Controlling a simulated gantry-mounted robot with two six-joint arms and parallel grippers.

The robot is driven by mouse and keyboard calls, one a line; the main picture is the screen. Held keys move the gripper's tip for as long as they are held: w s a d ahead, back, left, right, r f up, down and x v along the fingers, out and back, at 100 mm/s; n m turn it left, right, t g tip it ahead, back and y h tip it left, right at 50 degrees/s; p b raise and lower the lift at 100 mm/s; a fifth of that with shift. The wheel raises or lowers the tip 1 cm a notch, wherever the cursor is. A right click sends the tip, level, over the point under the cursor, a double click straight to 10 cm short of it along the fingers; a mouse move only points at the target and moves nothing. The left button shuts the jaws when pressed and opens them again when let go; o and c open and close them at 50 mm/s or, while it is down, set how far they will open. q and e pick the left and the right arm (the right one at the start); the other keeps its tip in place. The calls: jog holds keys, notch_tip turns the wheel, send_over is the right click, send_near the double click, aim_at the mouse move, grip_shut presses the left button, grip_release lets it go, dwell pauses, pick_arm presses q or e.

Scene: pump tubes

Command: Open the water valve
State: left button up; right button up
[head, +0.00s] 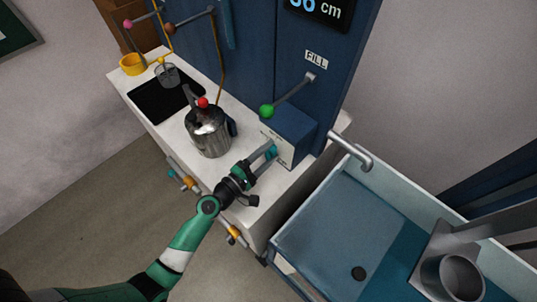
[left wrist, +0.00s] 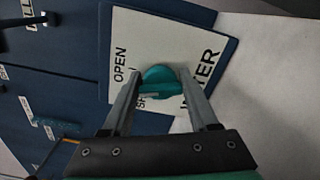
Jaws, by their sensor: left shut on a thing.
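The water valve is a teal knob (left wrist: 158,82) on a white plate (left wrist: 112,62) with the words OPEN and WATER in the left wrist view. In the head view the knob (head: 271,151) is on the front of a blue box (head: 289,129) on the white counter. My left gripper (head: 268,160) reaches it from the front; in the left wrist view its two fingers (left wrist: 160,95) are on either side of the knob, shut on it. The fingers cover part of the plate's lettering. My right gripper is not in view.
A metal kettle (head: 209,134) stands on the counter left of the box. A basin with blue water (head: 345,220) lies to the right, under a metal spout (head: 354,150).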

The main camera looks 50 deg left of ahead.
pick_arm(q)
jog(key=m+b, duration=0.1)
jog(key=m, duration=0.2)
jog(key=shift+m, duration=0.3)
dwell(0.5)
jog(key=o, duration=1.4)
jog(key=shift+s, duration=0.1)
jog(key=s+b, duration=0.1)
jog(key=s, duration=0.4)
jog(key=s+b, duration=0.1)
jog(key=s, duration=0.4)
jog(key=shift+s+d+f, duration=0.15)
jog(key=shift+s+f, duration=0.05)
jog(key=shift+s, duration=0.2)
jog(key=shift+s+r, duration=0.15)
jog(key=shift+s, duration=0.2)
